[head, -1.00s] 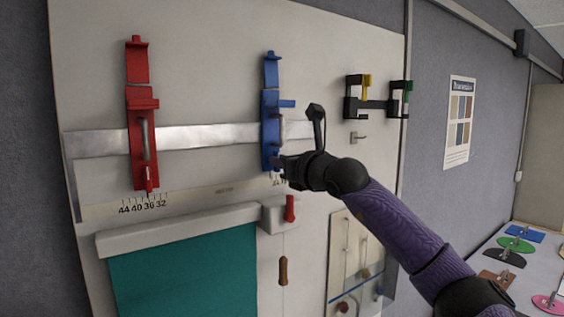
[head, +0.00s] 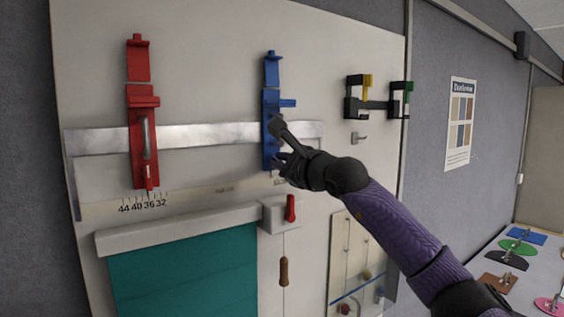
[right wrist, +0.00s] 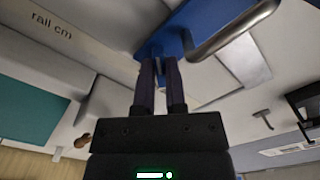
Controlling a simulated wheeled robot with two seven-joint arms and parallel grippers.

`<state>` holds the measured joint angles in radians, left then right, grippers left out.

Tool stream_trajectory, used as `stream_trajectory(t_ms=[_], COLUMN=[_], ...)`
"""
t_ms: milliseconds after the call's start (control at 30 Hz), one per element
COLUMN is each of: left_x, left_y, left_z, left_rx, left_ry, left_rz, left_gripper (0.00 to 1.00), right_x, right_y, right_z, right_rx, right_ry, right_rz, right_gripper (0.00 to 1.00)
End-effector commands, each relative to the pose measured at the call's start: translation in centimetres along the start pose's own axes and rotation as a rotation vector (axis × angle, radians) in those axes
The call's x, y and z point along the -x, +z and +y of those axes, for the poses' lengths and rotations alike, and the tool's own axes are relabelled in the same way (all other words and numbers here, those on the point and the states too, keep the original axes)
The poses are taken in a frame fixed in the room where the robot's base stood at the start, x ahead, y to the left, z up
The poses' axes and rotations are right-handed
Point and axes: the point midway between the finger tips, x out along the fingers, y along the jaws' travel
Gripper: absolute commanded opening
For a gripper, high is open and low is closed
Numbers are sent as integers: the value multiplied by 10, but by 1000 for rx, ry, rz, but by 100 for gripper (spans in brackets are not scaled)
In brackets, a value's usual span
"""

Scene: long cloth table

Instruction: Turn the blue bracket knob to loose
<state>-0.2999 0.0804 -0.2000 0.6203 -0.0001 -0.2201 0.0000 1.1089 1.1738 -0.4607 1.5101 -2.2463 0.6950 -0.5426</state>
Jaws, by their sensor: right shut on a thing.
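The blue bracket (head: 271,105) is a tall blue plate mounted on the metal rail, with a short blue tab on its right side. My right gripper (head: 279,164) is at its lower end, jaws shut on the blue bracket knob, which is mostly hidden by the fingers in the head view. In the right wrist view the two dark fingers (right wrist: 161,68) are close together against the lower end of the blue bracket (right wrist: 202,22), with the grey handle beside them. How far the knob is turned cannot be read. My left gripper is not in view.
A red bracket (head: 143,130) with a grey handle sits on the rail (head: 205,136) at left, above a printed scale. A red switch (head: 290,208), a hanging brown handle (head: 283,271) and a teal screen (head: 185,275) are below. Black clamps (head: 375,105) are at right.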

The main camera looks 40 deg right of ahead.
Motion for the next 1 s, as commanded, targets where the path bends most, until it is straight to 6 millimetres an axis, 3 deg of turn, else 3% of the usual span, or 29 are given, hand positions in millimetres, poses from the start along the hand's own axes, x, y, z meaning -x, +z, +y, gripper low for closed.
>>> stream_trajectory(t_ms=[500,1000], left_x=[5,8], left_y=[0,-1], left_z=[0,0], left_rx=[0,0], left_ry=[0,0], left_rz=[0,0], left_gripper=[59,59], right_x=[0,0], right_y=[0,-1], right_z=[1,3], right_rx=[458,685], right_ry=[-1,0], right_rz=[-2,-1], right_gripper=[0,0])
